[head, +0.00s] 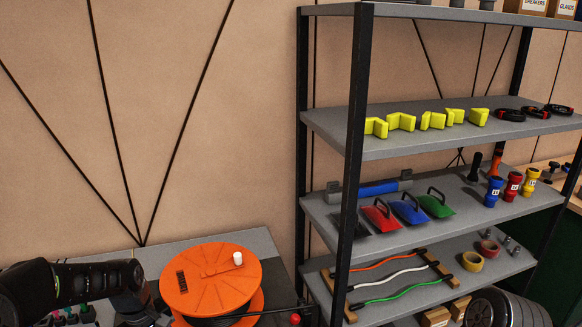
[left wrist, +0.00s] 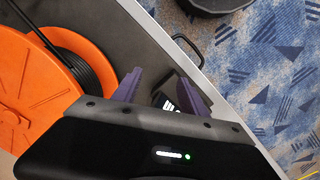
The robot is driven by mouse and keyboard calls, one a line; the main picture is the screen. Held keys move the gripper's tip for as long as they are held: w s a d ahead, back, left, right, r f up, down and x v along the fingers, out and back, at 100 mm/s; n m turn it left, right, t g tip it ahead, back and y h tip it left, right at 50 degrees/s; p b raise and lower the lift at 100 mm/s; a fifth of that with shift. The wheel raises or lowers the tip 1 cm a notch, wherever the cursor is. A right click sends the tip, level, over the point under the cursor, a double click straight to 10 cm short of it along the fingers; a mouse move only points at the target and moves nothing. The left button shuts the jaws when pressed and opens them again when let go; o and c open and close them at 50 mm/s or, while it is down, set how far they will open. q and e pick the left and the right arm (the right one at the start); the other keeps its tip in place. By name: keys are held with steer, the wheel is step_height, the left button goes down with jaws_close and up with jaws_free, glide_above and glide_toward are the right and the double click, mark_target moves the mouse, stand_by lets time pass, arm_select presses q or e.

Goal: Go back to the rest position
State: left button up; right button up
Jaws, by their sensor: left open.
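My left arm (head: 75,285) comes in at the lower left of the head view, over the grey table and left of the orange cable reel. Its fingertips are not clear there. In the left wrist view my left gripper (left wrist: 158,92) shows two purple fingers standing apart, with no object gripped between them. A small black item with white marks shows behind the fingers, over the table edge. My right gripper is in neither view.
The orange cable reel (head: 210,277) stands on the grey table (head: 255,240), close to my left arm; it also shows in the left wrist view (left wrist: 35,95). A metal shelf (head: 440,150) with tools stands right. Blue patterned floor (left wrist: 285,60) lies beyond the table edge.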

arm_select(q)
steer(key=s+d+f+m+h, duration=0.1)
steer(key=s+d+f, duration=0.25)
steer(key=f, duration=0.25)
steer(key=s+d+f+m, duration=0.2)
steer(key=s+d+f, duration=0.1)
steer(key=d+f, duration=0.25)
steer(key=s+d+f+m+h, duration=0.1)
steer(key=s+d+f, duration=0.25)
steer(key=f, duration=0.25)
steer(key=s+d+f+m, duration=0.1)
steer(key=s+d+f, duration=0.25)
steer(key=s, duration=0.35)
steer(key=s+d+f+m, duration=0.1)
steer(key=s+d+f, duration=0.2)
steer(key=s+d, duration=0.3)
step_height(320, 180, down, 8)
steer(key=w+d+m+h+b, duration=0.1)
steer(key=w+d+m+b, duration=0.1)
steer(key=b, duration=0.8)
steer(key=shift+r+t, duration=0.25)
steer(key=shift+t, duration=0.05)
steer(key=shift+a, duration=0.1)
steer(key=shift+c, duration=0.3)
